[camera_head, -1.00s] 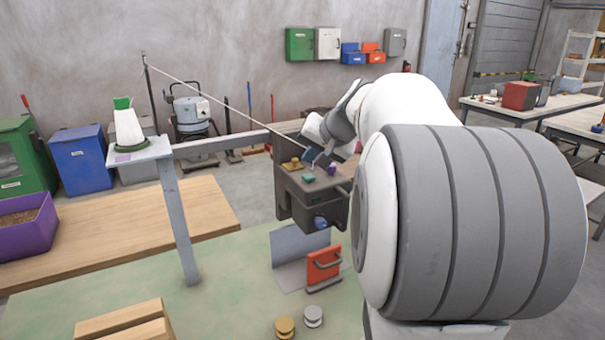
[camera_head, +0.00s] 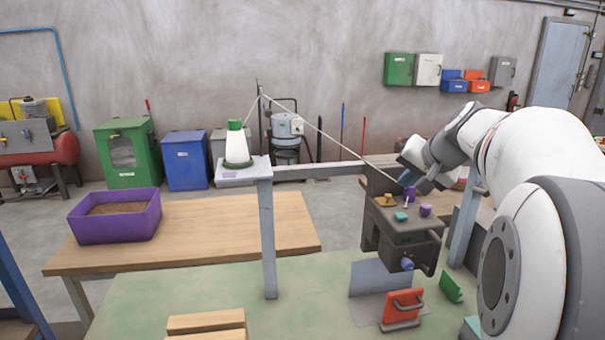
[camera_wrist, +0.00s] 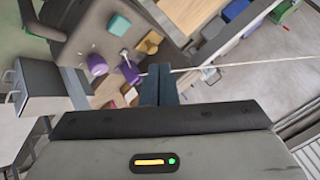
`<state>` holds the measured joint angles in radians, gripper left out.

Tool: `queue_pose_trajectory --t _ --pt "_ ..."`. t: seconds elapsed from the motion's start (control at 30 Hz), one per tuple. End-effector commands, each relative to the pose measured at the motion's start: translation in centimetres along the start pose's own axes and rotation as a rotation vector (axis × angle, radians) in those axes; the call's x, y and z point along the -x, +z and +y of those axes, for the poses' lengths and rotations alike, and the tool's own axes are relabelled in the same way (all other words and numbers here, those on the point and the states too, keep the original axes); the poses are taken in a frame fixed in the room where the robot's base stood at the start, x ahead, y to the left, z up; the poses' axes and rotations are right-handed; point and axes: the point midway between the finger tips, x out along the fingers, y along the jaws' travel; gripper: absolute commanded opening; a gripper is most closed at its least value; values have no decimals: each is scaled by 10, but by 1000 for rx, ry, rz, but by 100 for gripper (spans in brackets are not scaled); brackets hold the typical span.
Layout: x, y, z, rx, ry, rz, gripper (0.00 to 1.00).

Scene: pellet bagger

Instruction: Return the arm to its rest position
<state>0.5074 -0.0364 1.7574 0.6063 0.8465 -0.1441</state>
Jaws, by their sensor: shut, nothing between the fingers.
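My gripper (camera_head: 410,178) is at the end of my white and grey arm, on the right in the head view, just above the dark machine box (camera_head: 400,238). In the wrist view my gripper (camera_wrist: 160,72) shows with its fingers together and nothing between them. The box top carries a teal button (camera_head: 401,217), purple knobs (camera_head: 425,210) and a yellow-brown knob (camera_head: 384,200). In the wrist view the teal button (camera_wrist: 119,25) and a purple knob (camera_wrist: 97,65) lie to the left of the fingers. I cannot tell whether the fingers touch anything.
A thin pole or cord (camera_head: 325,133) runs from a post to the box. A white cone with a green top (camera_head: 237,145) stands on a small raised plate. A purple bin (camera_head: 115,216) sits on the wooden table (camera_head: 190,250).

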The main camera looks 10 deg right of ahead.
Motion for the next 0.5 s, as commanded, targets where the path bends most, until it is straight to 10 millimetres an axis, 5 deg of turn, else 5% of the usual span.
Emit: queue_pose_trajectory --t 0.13,0.23,0.4,0.5 --pt "-1 67 -14 95 37 -97 0" --pt "2 139 -16 206 86 -195 0" --pt "15 253 7 417 175 -341 0" --pt "22 301 27 521 219 -399 0"
